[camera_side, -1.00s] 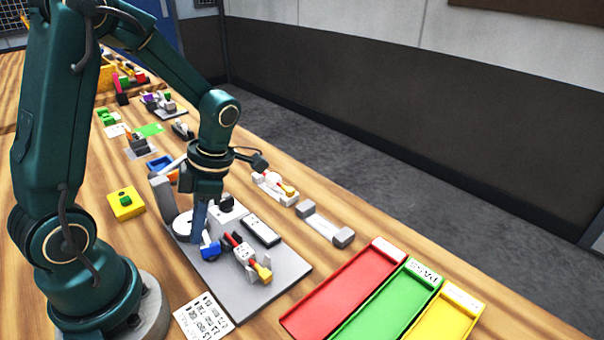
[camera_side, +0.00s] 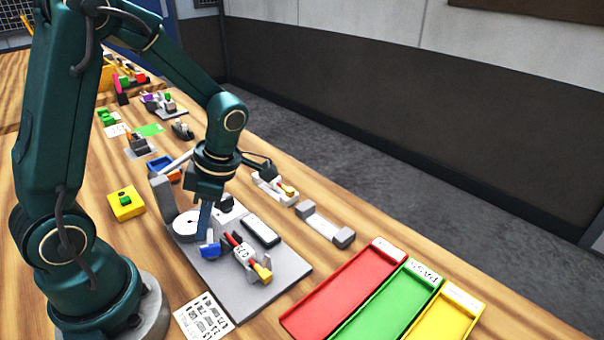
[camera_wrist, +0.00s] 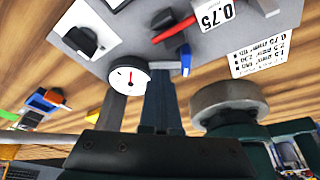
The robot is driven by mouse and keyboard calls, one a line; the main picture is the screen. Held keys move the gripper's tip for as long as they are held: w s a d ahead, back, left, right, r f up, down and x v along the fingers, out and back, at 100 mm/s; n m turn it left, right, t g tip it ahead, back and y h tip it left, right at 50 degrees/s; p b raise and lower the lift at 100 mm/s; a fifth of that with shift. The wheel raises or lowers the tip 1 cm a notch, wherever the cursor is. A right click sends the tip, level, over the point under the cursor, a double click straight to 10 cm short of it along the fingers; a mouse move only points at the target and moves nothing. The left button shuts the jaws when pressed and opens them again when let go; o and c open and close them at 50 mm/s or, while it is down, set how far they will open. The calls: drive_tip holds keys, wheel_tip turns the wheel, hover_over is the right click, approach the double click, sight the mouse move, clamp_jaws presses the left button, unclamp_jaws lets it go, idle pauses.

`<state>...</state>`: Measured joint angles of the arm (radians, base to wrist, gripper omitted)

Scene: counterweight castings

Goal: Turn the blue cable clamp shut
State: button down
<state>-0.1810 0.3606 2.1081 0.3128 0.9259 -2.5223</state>
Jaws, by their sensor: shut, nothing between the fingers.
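The blue cable clamp (camera_side: 210,251) sits at the near left part of the grey base plate (camera_side: 290,270), beside the red-and-yellow piece. In the wrist view its blue part (camera_wrist: 186,58) shows just past my fingertips. My gripper (camera_side: 206,235) is shut and empty, pointing down with its tips just above or against the clamp; I cannot tell whether they touch. In the wrist view my gripper (camera_wrist: 160,75) partly covers the area in front of the clamp.
A round white dial (camera_wrist: 127,77) stands close beside my fingers. A red-handled piece (camera_side: 237,243) with a yellow end lies right of the clamp. A black-topped block (camera_side: 261,231) is behind. Red, green and yellow trays (camera_side: 345,290) stand at the right. A printed card (camera_side: 203,318) lies in front.

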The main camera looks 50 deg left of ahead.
drive_tip(key=m, duration=0.2)
drive_tip(key=w+m+t, duration=0.1)
drive_tip(key=shift+d+m+y, duration=0.25)
drive_tip(key=shift+m+y, duration=0.15)
drive_tip(key=shift+w+d+m+t, duration=0.15)
drive_tip(key=shift+m+t, duration=0.15)
drive_tip(key=shift+m, duration=0.7)
drive_tip(key=shift+w+d+m, duration=0.15)
drive_tip(key=shift+m, duration=0.65)
